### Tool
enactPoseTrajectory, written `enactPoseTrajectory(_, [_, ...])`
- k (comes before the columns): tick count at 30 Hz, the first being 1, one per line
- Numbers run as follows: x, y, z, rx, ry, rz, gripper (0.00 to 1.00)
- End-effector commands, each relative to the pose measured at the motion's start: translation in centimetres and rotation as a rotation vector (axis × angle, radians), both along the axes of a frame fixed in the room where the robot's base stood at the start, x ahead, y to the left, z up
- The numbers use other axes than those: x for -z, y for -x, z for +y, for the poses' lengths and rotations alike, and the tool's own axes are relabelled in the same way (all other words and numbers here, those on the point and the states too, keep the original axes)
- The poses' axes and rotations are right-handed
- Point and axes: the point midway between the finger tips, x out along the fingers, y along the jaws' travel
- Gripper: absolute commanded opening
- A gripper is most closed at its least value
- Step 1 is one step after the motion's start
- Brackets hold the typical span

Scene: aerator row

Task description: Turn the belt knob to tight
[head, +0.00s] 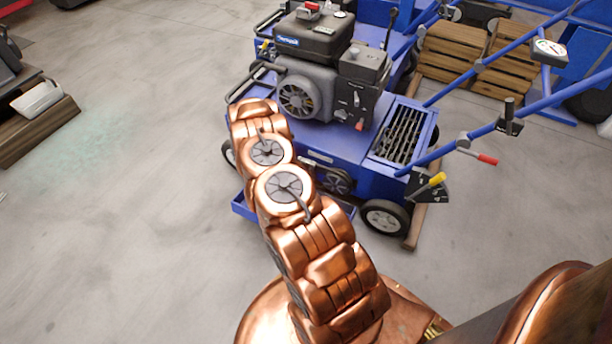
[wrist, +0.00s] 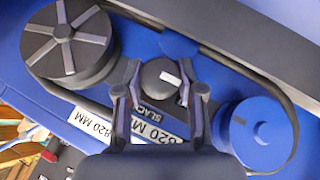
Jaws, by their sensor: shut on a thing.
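The belt knob (wrist: 160,78) is a round dark grey knob with a white pointer mark, in the middle of the wrist view. The pointer lies toward the right of the picture, slightly downward. My gripper (wrist: 161,92) has one finger on each side of the knob and is shut on it. A label reading "SLAC", partly covered, sits just below the knob. No "tight" marking can be made out. In the head view my copper arm reaches down to the blue aerator (head: 375,165) and hides the knob and my gripper.
A dark belt (wrist: 235,62) runs around a large grey spoked pulley (wrist: 67,42) at left and a blue pulley (wrist: 257,133) at right, close to the fingers. In the head view, the engine (head: 325,75) sits on top of the aerator. Open concrete floor lies at left.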

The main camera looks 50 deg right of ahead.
Motion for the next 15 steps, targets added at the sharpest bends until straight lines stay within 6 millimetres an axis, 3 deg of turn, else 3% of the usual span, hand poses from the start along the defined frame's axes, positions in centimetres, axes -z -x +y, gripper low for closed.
enactPoseTrajectory(7, [-0.04, 0.00, -0.28, 0.000, 0.005, -0.001, 0.03])
enactPoseTrajectory(8, [-0.04, 0.00, -0.29, 0.000, 0.005, -0.001, 0.40])
enactPoseTrajectory(15, [-0.01, -0.03, -0.13, -0.002, 0.003, 0.000, 0.64])
